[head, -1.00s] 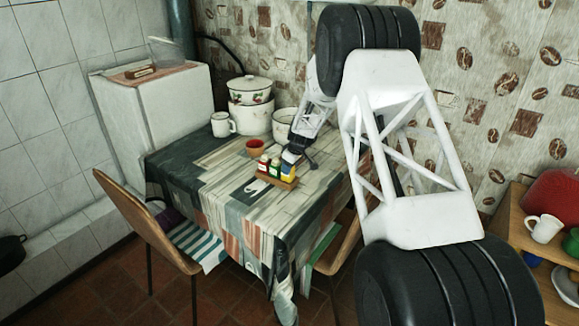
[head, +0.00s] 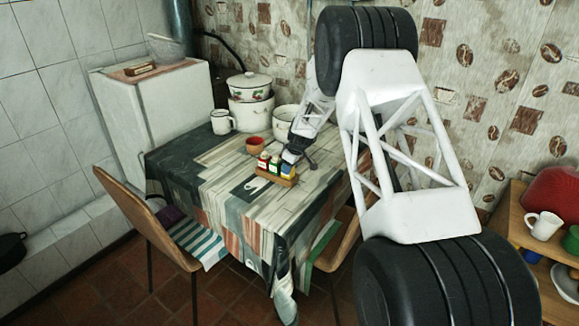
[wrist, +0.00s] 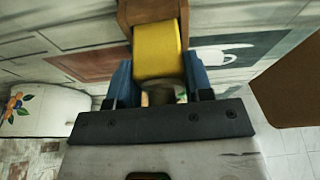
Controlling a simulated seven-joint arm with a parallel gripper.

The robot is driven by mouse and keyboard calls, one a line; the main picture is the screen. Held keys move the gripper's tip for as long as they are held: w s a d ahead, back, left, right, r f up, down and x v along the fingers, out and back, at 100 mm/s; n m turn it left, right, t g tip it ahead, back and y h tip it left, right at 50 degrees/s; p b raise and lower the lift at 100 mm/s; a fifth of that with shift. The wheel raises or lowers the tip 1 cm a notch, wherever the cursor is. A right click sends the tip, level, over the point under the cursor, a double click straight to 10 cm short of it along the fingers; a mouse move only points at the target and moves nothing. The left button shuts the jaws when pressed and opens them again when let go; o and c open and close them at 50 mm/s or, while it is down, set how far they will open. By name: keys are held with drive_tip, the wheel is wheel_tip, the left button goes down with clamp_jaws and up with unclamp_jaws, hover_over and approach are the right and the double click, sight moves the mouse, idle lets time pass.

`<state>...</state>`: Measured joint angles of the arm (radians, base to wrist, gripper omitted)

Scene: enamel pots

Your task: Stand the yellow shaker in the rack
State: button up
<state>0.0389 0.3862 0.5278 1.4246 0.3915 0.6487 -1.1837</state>
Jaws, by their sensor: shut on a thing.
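My gripper (head: 295,153) is low over the table, at the right end of the wooden rack (head: 270,176). Its blue fingers are shut on the yellow shaker (head: 287,168), one on each side, in the wrist view (wrist: 157,50). The shaker's far end meets the brown wood of the rack (wrist: 152,12). I cannot tell whether its base rests on the rack floor. In the head view a red-labelled shaker (head: 264,159) and a green one (head: 275,163) stand in the rack to its left.
A reddish bowl (head: 255,144) stands behind the rack, with a white mug (head: 222,122) and enamel pots (head: 251,112) farther back. Another white pot (head: 284,120) is behind my gripper. The patterned tablecloth (head: 225,185) is clear at front left.

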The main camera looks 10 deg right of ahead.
drive_tip(key=o, duration=0.9)
drive_tip(key=v, duration=0.7)
drive_tip(key=shift+r, duration=0.4)
drive_tip(key=shift+s, duration=0.1)
